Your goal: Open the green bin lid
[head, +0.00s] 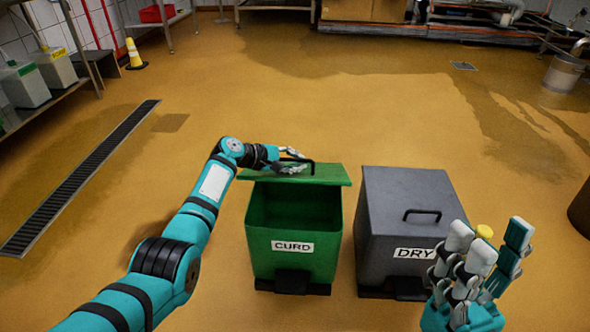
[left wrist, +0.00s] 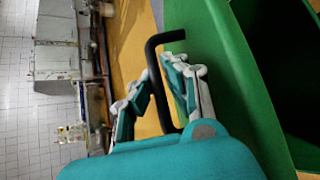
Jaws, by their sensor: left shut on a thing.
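The green bin (head: 293,241) with the "CURD" label stands on the floor in the middle of the head view. Its green lid (head: 325,174) is raised and tilted, and the dark inside of the bin shows below it. My left gripper (head: 294,165) is at the lid, shut on its black handle (head: 311,161). In the left wrist view the fingers (left wrist: 152,88) close around the black handle (left wrist: 163,40), next to the green lid (left wrist: 215,50).
A closed grey bin (head: 405,192) labelled "DRY" stands just right of the green bin. A floor drain (head: 85,175) runs at the left. A yellow cone (head: 133,55) and shelves stand at the back left. The floor behind the bins is clear.

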